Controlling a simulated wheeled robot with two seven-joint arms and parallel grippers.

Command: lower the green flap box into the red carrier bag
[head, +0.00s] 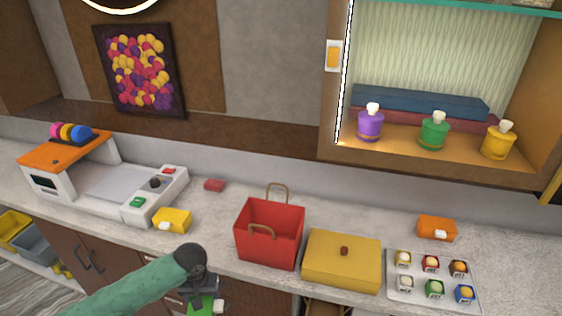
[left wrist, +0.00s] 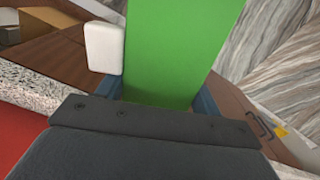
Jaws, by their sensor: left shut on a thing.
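The red carrier bag (head: 268,234) stands upright and open-topped on the counter, with two tan loop handles. My left gripper (head: 203,294) is in front of the counter's front edge, left of and nearer than the bag. It is shut on the green flap box (head: 200,307), which is mostly cut off by the bottom of the head view. In the left wrist view the green flap box (left wrist: 180,50) fills the space between the fingers, with a white tab (left wrist: 104,47) at its side. A red surface at that view's lower left looks like the bag. My right gripper is not in view.
A yellow lidded box (head: 342,262) stands close to the bag's right side. A tray (head: 396,288) of small sweets lies further right. A small yellow box (head: 172,220) and a machine with an orange top (head: 68,153) are on the left. A small orange box (head: 437,228) lies behind the tray.

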